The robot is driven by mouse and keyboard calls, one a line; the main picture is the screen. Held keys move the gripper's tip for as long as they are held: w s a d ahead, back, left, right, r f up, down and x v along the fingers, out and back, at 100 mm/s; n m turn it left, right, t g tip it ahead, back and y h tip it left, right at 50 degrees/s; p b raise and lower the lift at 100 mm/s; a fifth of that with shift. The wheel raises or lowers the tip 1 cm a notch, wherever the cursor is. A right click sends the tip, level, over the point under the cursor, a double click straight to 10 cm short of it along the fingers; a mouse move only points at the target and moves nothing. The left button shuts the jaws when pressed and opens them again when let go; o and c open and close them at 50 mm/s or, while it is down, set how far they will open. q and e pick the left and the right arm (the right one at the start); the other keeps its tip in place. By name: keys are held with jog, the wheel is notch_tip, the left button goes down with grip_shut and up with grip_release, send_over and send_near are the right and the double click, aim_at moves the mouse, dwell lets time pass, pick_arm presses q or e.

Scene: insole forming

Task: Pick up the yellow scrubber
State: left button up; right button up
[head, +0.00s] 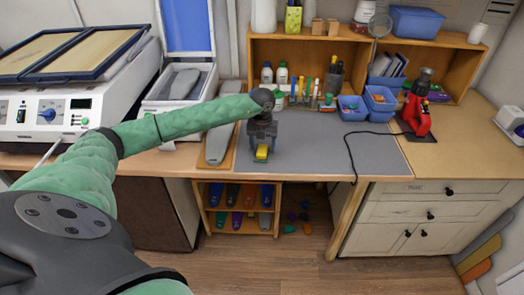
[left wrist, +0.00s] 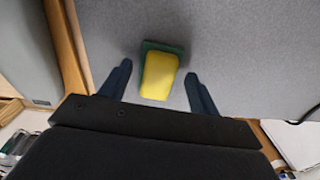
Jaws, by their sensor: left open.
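The yellow scrubber (head: 261,153) lies on the grey mat (head: 340,150) near the front edge of the workbench, just below my left gripper (head: 262,142). In the left wrist view the scrubber (left wrist: 159,75) shows a yellow block with a dark green layer along its far end. My left gripper (left wrist: 158,88) is open, with one finger on each side of the scrubber and a gap to each. Whether the fingertips are down at its height, I cannot tell. My right gripper is not in view.
A wooden board with a grey insole form (head: 217,140) lies left of the mat. A black cable (head: 350,160) crosses the mat to a red tool (head: 417,105). Blue bins (head: 352,108) and a wooden shelf (head: 450,65) stand behind. The mat's middle is clear.

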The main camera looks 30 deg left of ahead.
aim_at(262, 148)
pick_arm(q)
jog(key=shift+f, duration=0.15)
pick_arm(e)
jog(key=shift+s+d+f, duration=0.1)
pick_arm(q)
jog(key=shift+c, duration=0.4)
jog(key=c, duration=1)
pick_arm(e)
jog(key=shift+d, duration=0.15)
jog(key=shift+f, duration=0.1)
